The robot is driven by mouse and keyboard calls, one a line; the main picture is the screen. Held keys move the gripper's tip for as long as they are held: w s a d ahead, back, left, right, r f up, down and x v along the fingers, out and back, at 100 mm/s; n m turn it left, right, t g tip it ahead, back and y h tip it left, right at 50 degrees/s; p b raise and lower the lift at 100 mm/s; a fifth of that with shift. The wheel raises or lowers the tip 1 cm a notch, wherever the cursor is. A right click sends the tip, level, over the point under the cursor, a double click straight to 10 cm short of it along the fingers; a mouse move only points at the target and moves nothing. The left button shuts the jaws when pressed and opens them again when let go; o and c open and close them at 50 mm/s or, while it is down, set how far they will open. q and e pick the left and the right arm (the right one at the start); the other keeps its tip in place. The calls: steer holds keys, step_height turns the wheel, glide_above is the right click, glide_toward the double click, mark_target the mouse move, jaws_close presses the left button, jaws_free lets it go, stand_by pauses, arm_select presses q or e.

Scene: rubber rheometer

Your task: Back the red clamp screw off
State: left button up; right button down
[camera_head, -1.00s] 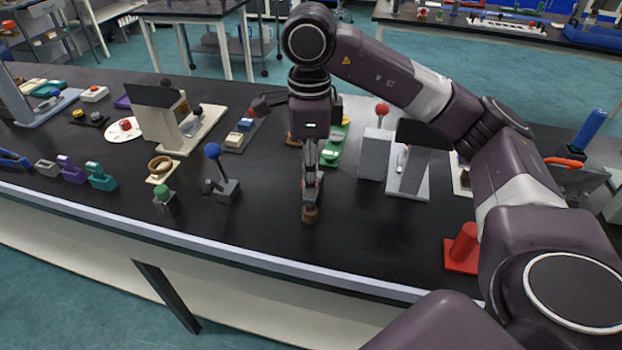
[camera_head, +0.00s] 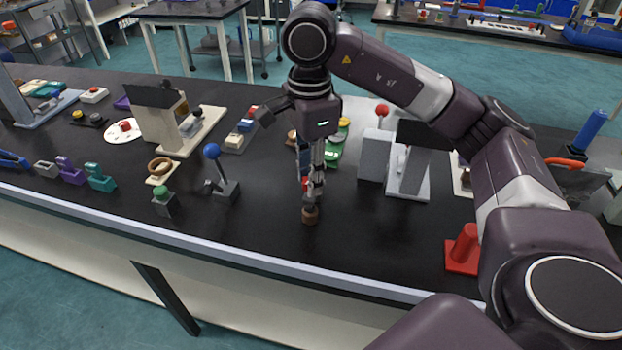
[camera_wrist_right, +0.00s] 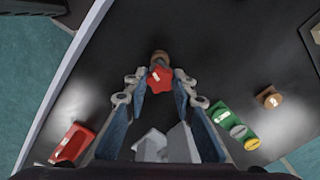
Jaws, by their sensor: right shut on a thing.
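The red clamp screw (camera_wrist_right: 160,79) shows in the wrist view as a lobed red knob with a small pale mark, between the fingertips of my right gripper (camera_wrist_right: 158,88). The gripper is shut on it. In the head view my right gripper (camera_head: 311,183) points straight down over the front middle of the bench, and only a little red of the screw (camera_head: 305,183) shows beside the fingers. A brown round piece (camera_head: 310,214) stands on the bench just below the fingertips. The fingers hide most of the screw and what it sits in. My left gripper is not in view.
A blue-knobbed lever (camera_head: 212,152) and a green-topped block (camera_head: 162,195) stand to the left. A red stand (camera_head: 463,248) is at the right, near the front edge. A grey block (camera_head: 375,155) and green parts (camera_head: 336,153) stand behind.

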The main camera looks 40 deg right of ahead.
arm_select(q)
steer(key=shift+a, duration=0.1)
arm_select(e)
steer(key=shift+f, duration=0.1)
steer(key=n, duration=0.4)
steer(key=shift+n, duration=0.3)
steer(key=c, duration=1.8)
jaws_free()
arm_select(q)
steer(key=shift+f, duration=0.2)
arm_select(e)
steer(key=shift+o, duration=0.2)
steer(key=m, duration=0.9)
steer(key=shift+p, duration=0.3)
steer(key=m, duration=0.4)
steer(key=shift+p, duration=0.3)
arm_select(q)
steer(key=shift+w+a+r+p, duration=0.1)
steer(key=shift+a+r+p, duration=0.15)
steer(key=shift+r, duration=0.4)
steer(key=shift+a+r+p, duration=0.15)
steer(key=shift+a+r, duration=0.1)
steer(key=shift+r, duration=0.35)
arm_select(e)
steer(key=m, duration=0.5)
